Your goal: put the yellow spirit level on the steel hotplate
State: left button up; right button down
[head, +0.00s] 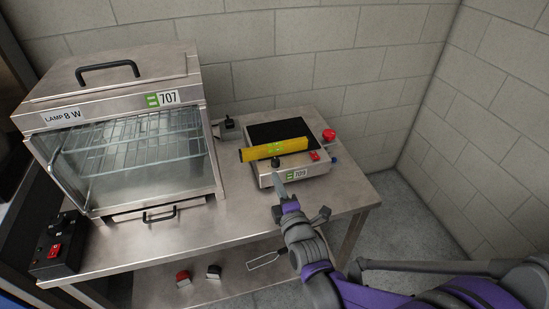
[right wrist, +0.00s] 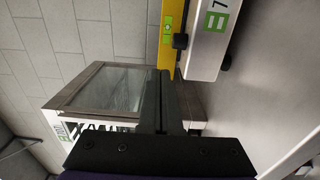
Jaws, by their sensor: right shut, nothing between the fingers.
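The yellow spirit level (head: 273,149) lies across the steel hotplate (head: 318,168), along the front part of its black top. Its left end reaches to or slightly past the hotplate's left edge. My right gripper (head: 278,177) is shut and empty, just in front of the hotplate's front left, apart from the level. In the right wrist view the shut fingers (right wrist: 161,78) point toward the yellow level (right wrist: 167,35) and the hotplate's steel front (right wrist: 203,50). The fingers partly hide what lies behind them. My left gripper is not in view.
A steel glass-fronted cabinet (head: 120,100) marked 707 stands left on the steel table (head: 215,235). A black switch box (head: 55,245) is at the front left. Small items lie on the lower shelf.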

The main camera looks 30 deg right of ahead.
aim_at(273, 148)
jog(key=x, duration=0.7)
jog(key=shift+w, duration=0.4)
jog(key=shift+w+d, duration=0.2)
jog(key=shift+d, duration=0.25)
jog(key=shift+w+d, duration=0.2)
jog(key=shift+d, duration=0.2)
jog(key=shift+w+d, duration=0.5)
jog(key=shift+d, duration=0.35)
jog(key=shift+d, duration=0.1)
